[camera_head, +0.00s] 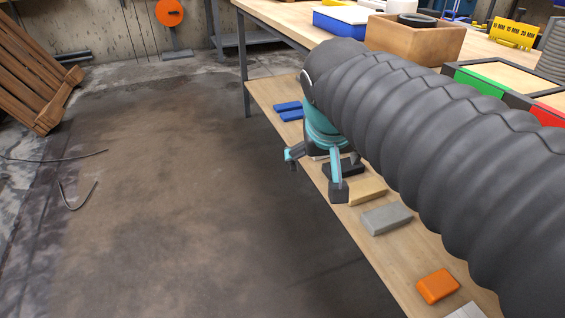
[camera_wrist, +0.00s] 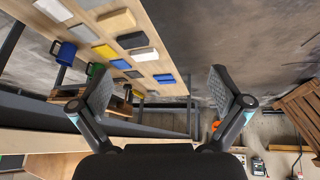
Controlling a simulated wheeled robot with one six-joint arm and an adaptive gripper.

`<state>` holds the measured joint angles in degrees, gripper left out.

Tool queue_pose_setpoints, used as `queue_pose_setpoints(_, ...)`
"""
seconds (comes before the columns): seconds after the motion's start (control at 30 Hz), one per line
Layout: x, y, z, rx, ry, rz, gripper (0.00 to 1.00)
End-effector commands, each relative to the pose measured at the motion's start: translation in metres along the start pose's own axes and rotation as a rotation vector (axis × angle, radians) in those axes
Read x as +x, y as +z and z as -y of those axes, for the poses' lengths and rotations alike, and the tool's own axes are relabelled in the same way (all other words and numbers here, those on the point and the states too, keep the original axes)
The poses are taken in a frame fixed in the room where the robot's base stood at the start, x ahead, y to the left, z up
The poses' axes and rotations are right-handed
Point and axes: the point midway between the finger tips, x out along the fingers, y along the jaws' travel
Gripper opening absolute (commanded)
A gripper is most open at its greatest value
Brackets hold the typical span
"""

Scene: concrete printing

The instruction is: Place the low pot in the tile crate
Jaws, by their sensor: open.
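My gripper (camera_head: 315,174) is open and empty beside the front edge of the low shelf, below the table top. Its two spread fingers also show in the wrist view (camera_wrist: 162,90), with nothing between them. A wooden box (camera_head: 408,43) stands on the table top; a dark round ring-shaped thing (camera_head: 417,19) shows at its top. I cannot tell whether this is the low pot, or whether the box is the tile crate. No other clear low pot shows. My ribbed dark arm hides much of the table.
The low shelf (camera_head: 405,246) holds a tan block (camera_head: 367,192), a grey block (camera_head: 386,218), an orange block (camera_head: 437,286) and blue pieces (camera_head: 288,110). A blue tray (camera_head: 341,22) and a green-and-red-edged frame (camera_head: 480,80) lie on the table. Wooden pallets (camera_head: 35,70) lean left.

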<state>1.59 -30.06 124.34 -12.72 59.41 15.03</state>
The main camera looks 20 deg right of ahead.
Motion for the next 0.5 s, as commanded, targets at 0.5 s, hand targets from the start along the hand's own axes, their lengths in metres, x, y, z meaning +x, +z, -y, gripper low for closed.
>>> queue_pose_setpoints(0.5,0.036,0.116,0.04,-0.172,-0.207,-0.01,1.0)
